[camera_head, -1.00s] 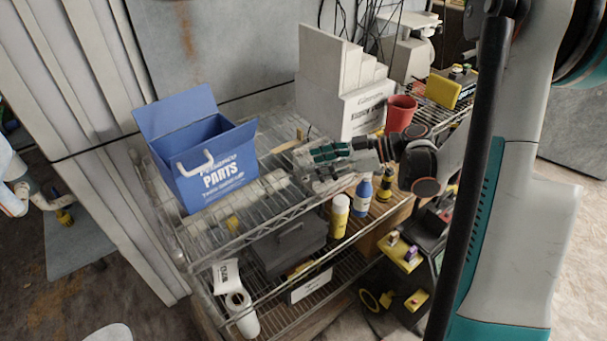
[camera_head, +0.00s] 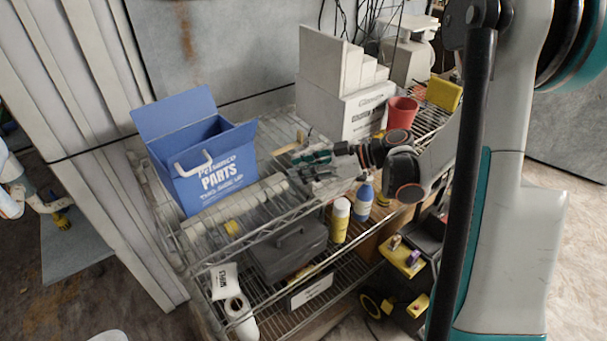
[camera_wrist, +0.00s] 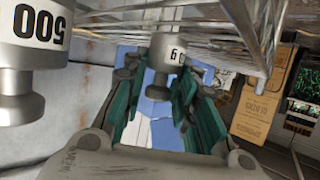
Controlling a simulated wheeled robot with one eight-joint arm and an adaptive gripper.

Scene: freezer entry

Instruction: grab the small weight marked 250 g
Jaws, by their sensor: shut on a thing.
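In the wrist view, which looks upside down, a small grey metal weight (camera_wrist: 164,52) with a narrower knob sits between the teal fingers of my gripper (camera_wrist: 160,88). Only part of its mark shows, a character like a "g", so its number is not readable. A larger grey weight marked 500 (camera_wrist: 32,55) stands to the left, apart from the fingers. In the head view my gripper (camera_head: 316,164) is low over the top wire shelf, right of the blue parts box. My gripper is shut on the small weight. The weights cannot be made out in the head view.
The blue parts box (camera_head: 215,172) stands left on the wire shelf (camera_head: 205,243). White boxes (camera_head: 345,105) and a red cup (camera_head: 401,113) stand behind and to the right. A yellow bottle (camera_head: 340,220) and a blue bottle (camera_head: 364,198) stand in front of my gripper.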

